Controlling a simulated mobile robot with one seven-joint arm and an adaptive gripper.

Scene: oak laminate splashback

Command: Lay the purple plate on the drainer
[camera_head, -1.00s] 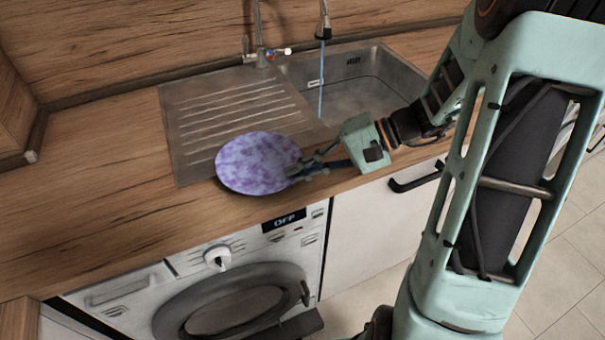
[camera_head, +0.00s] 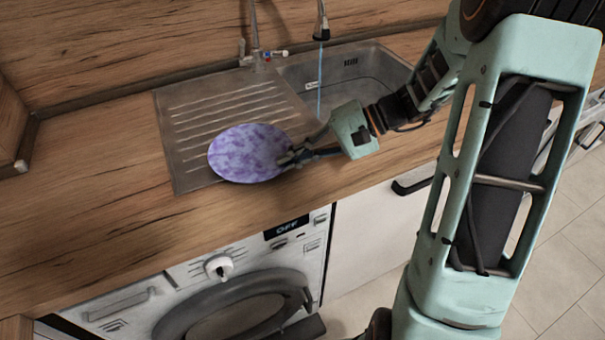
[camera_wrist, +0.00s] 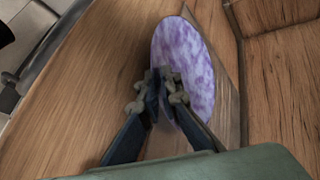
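The purple plate (camera_head: 245,152) is round with a mottled purple and white face. My gripper (camera_head: 290,158) is shut on its right rim in the head view. The wrist view also shows the plate (camera_wrist: 190,62) with its rim between my fingertips (camera_wrist: 168,92). The drainer (camera_head: 218,106) is the ridged metal board left of the sink bowl. The plate covers the drainer's front part in the head view. I cannot tell whether the plate touches the drainer or is held just above it.
The sink bowl (camera_head: 350,82) lies right of the drainer, with water running from the tap (camera_head: 321,28). A washing machine (camera_head: 225,285) stands under the wooden counter (camera_head: 95,170). The counter left of the drainer is clear.

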